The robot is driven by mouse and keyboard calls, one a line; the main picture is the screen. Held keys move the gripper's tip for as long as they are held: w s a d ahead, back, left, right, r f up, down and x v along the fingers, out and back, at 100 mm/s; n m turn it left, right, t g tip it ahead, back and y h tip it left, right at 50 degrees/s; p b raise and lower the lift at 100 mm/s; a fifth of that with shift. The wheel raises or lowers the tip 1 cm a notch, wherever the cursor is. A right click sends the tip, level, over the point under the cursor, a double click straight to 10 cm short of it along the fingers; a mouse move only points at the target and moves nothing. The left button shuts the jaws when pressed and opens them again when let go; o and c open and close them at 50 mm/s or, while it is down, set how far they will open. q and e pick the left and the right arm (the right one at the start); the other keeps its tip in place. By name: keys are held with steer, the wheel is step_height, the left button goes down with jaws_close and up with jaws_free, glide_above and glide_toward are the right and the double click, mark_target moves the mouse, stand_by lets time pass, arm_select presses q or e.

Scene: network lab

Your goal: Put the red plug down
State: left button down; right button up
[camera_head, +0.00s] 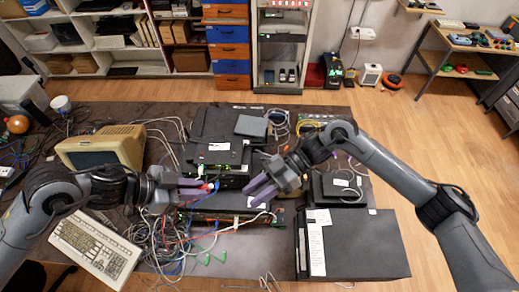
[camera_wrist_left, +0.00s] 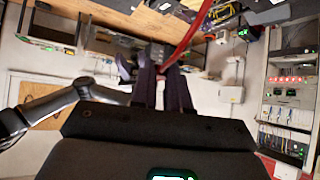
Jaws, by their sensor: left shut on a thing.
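The red plug (camera_head: 206,187) is a small red spot at the tips of my left gripper (camera_head: 203,188), over the cluttered middle of the table. The left gripper is shut on it, and the fingers hide most of it. In the left wrist view a red cable (camera_wrist_left: 190,38) runs up and right from the fingertips (camera_wrist_left: 160,68); the plug itself is hard to make out there. My right gripper (camera_head: 252,195) is to the right of the plug, apart from it. Its two purple fingers are spread and appear empty.
The dark table (camera_head: 115,111) holds tangled cables (camera_head: 172,245), a network device with green lights (camera_head: 225,216), stacked black boxes (camera_head: 215,133), a beige monitor (camera_head: 103,150), a keyboard (camera_head: 95,247) and a large black case (camera_head: 365,245). A grey patch at the front middle is fairly clear.

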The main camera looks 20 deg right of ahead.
steer(key=n+t, duration=0.1)
steer(key=t, duration=0.1)
glide_toward(207, 186)
steer(key=s+v, duration=0.1)
steer(key=v, duration=0.4)
steer(key=shift+h, duration=0.4)
steer(key=x, duration=0.7)
steer(key=w+r+x, duration=0.1)
steer(key=x, duration=0.3)
steer(key=shift+s+a+f, duration=0.1)
steer(key=shift+a+f, duration=0.05)
steer(key=shift+a, duration=0.4)
jaws_close()
arm_select(q)
steer(key=c, duration=1)
jaws_free()
steer(key=shift+c, duration=0.2)
steer(key=shift+a, duration=0.1)
